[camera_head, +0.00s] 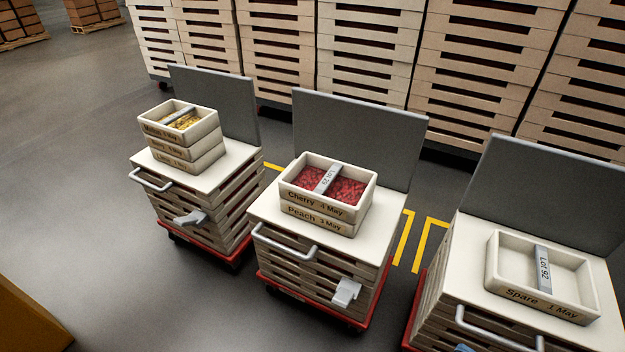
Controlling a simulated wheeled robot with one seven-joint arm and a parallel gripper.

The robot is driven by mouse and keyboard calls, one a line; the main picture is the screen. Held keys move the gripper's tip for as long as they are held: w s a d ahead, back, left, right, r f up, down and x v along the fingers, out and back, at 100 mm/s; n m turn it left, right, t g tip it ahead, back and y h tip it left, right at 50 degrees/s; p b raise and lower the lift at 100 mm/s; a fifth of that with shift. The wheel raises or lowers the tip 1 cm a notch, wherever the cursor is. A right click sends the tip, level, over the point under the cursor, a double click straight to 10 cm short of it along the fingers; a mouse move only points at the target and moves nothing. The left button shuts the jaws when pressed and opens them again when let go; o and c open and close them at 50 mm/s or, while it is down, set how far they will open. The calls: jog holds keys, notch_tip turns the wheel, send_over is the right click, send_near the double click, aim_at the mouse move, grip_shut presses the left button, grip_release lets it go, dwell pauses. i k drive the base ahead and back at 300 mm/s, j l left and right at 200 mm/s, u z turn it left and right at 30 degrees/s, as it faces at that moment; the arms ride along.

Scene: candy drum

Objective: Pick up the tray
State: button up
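The trays are cream, shallow and labelled, and stand on three carts. On the middle cart, a tray marked "Cherry 3 May" (318,201) holds red candies under a grey "Lot 29" bar (328,178). It sits on a tray marked "Peach 3 May" (317,221). On the right cart, a single tray marked "Spare 1 May" (511,266) looks empty, with a grey "Lot 92" bar (543,268) across it. On the left cart, a stack of three trays has a top tray (155,130) with yellow candies; its labels are hard to read. My gripper is not in view.
Each cart, left (212,176), middle (265,210) and right (467,290), has a grey back panel and front handle. Small grey and white items (346,291) hang at the fronts. Crate stacks (370,55) line the back. Open floor (90,220) lies left.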

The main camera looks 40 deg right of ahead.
aim_at(335, 189)
jog(key=z, duration=0.45)
jog(key=i+j+z, duration=0.2)
jog(key=j, duration=0.15)
jog(key=i+j+z, duration=0.1)
jog(key=j+z, duration=0.15)
jog(key=i+j+z, duration=0.2)
jog(key=j, duration=0.25)
jog(key=i+j, duration=0.1)
jog(key=j, duration=0.5)
jog(key=j+z, duration=0.1)
jog(key=j, duration=0.5)
jog(key=i, duration=0.55)
